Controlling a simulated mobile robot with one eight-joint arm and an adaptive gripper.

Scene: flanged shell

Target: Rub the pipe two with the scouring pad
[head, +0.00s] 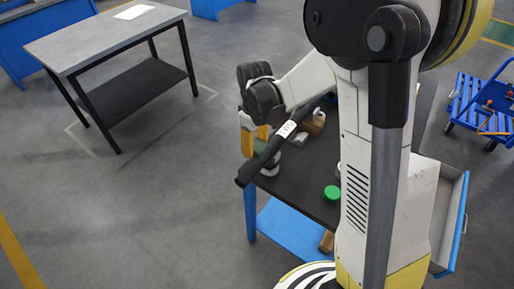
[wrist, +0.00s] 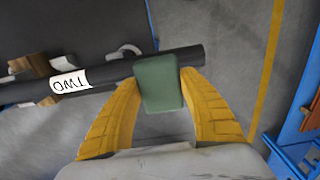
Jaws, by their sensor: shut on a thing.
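Pipe two is a long black pipe with a white "TWO" label (head: 286,129). In the wrist view the pipe (wrist: 110,72) runs across the picture, its right end past my fingers. The scouring pad (wrist: 158,83) is a green block between my two yellow fingers, and it also shows in the head view (head: 260,146). My gripper (wrist: 160,86) is shut on the pad. The pad overlaps the pipe near its free end and hides that part; I cannot tell whether they touch.
The pipe lies above a dark table top (head: 314,165) with blue legs, near brown blocks (wrist: 30,66). A green round object (head: 332,192) sits on the table. A blue cart (head: 485,105) stands at right, and another table (head: 105,38) at upper left. Floor between is clear.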

